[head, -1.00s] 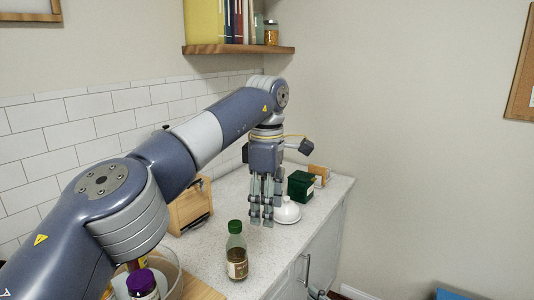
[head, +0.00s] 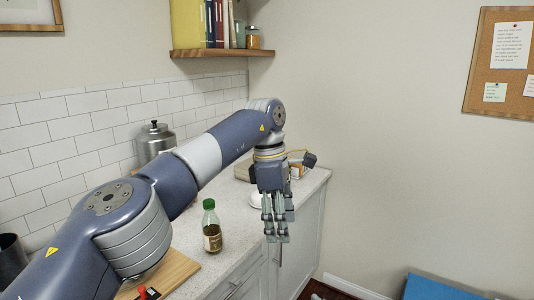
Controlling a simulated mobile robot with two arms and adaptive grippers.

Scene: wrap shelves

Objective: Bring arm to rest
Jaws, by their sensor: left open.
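My left arm reaches from the lower left across the head view. My left gripper (head: 277,228) hangs fingers down near the front edge of the counter (head: 222,262). It is open, and I see nothing between its fingers. A white item (head: 256,199) is partly hidden behind it on the counter. My right gripper is out of view.
A green-capped bottle (head: 211,226) stands upright on the counter, left of the gripper. A wooden board (head: 176,271) lies at the near left. A metal canister (head: 154,141) stands by the tiled wall. A shelf (head: 222,52) holds books above. A blue object (head: 435,288) is low at right.

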